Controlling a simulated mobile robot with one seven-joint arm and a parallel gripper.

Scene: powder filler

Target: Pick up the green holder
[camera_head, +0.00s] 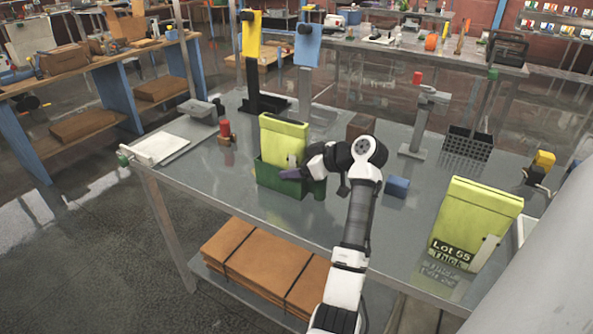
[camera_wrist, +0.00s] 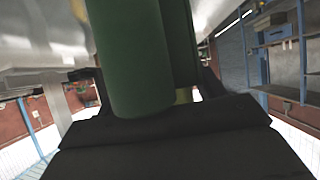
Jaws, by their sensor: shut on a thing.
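The green holder (camera_head: 285,184) is a dark green open box on the metal table, with a yellow-green packet (camera_head: 283,136) standing upright in it. My gripper (camera_head: 300,172) reaches in from the right and is shut on the holder's right side. In the wrist view the dark green of the holder (camera_wrist: 130,60) fills the upper middle, close in front of my gripper's black body. My fingertips are hard to make out there. I cannot tell whether the holder's base touches the table.
A second yellow-green packet (camera_head: 477,222), marked "Lot 55 Thick", stands at the right. A small blue block (camera_head: 397,187) lies right of my arm. A red object (camera_head: 225,131), brown block (camera_head: 360,126) and dark perforated rack (camera_head: 468,144) stand farther back. The table's front left is bare.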

